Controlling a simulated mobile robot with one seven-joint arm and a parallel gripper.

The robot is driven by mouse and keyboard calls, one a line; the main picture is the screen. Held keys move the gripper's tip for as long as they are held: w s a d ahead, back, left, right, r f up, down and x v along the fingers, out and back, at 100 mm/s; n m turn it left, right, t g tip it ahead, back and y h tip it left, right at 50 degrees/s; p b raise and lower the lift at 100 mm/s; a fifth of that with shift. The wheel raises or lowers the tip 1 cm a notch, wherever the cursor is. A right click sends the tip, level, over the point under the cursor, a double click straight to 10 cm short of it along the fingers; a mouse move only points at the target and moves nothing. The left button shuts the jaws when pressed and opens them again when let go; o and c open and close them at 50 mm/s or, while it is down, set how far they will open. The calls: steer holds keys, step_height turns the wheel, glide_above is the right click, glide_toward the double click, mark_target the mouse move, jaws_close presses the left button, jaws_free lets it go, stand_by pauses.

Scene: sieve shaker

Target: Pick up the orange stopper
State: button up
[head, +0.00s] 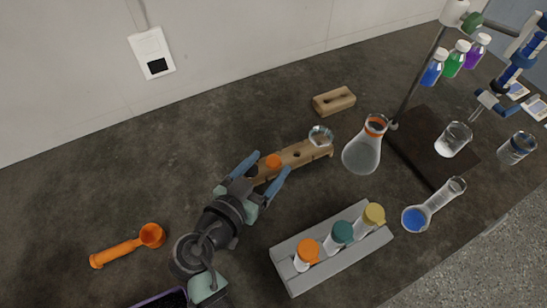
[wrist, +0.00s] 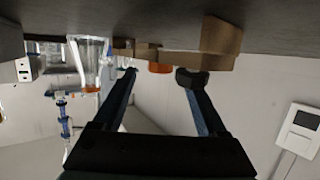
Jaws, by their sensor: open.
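The orange stopper (head: 273,161) is a small round piece on the left part of a long wooden block with holes (head: 298,153). My gripper (head: 272,164) is open, with its blue fingers on either side of the stopper in the head view. In the wrist view, the stopper (wrist: 160,67) shows between and beyond the two dark fingertips of my gripper (wrist: 160,75), below the wooden block (wrist: 220,42). I cannot tell whether either fingertip touches it.
A glass dish (head: 321,136) sits at the block's right end, near a flask with an orange ring (head: 362,153). A grey rack (head: 335,264) with several capped jars stands in front. The back left counter is clear.

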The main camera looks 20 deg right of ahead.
steer(key=shift+x, duration=0.8)
steer(key=shift+s+f, duration=0.2)
steer(key=shift+f, duration=0.1)
jaws_close()
